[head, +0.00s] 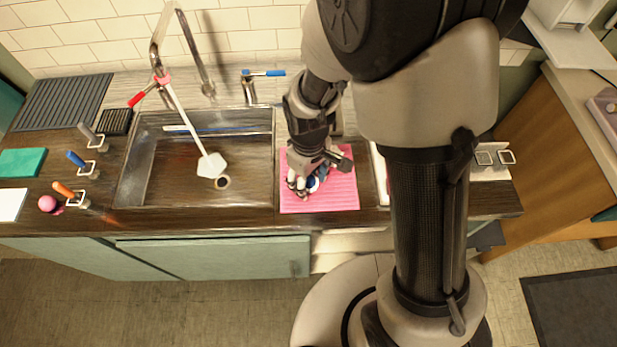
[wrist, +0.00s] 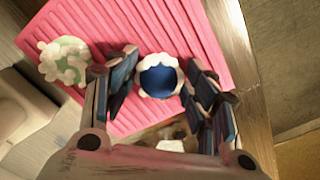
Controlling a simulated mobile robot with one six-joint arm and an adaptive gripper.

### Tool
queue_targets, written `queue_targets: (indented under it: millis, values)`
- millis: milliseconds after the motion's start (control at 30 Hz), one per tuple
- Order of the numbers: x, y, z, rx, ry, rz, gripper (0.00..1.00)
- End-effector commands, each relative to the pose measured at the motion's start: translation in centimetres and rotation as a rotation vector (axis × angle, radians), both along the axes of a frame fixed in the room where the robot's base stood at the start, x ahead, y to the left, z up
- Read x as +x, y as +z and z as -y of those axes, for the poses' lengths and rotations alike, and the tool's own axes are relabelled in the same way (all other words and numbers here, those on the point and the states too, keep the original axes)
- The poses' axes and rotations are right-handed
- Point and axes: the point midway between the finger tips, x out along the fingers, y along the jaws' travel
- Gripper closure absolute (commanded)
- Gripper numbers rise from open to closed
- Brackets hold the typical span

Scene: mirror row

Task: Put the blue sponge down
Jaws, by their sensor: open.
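The blue sponge (wrist: 158,78), round and ringed with white foam, sits on the ribbed pink mat (wrist: 200,35) in the wrist view. My gripper (wrist: 163,84) is open, with a finger on each side of the sponge; the gap looks narrow and I cannot tell whether either finger touches it. In the head view my gripper (head: 312,178) is low over the pink mat (head: 334,202), and only a bit of the blue sponge (head: 313,184) shows between its fingers.
A pale green, foamy piece (wrist: 66,60) lies left of my gripper on the mat. In the head view the sink (head: 150,170) is left of the mat, with a tap (head: 158,55) behind it. The counter's front edge runs close before the mat.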

Motion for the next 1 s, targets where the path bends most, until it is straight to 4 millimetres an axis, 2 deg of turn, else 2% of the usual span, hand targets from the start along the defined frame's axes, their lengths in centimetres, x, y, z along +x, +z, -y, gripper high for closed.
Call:
queue_targets:
  millis: [167,500,633,900,1000]
  values:
    - [0.2,2.9,-0.1,0.002,0.000,0.006,0.48]
    - [0.2,10.2,0.0,0.002,0.000,0.006,0.48]
    - [0.2,11.8,0.0,0.001,0.000,0.006,0.48]
    - [0.1,12.6,0.0,0.002,-0.003,0.005,0.48]
    - [0.0,13.9,0.5,0.007,-0.032,0.024,0.48]
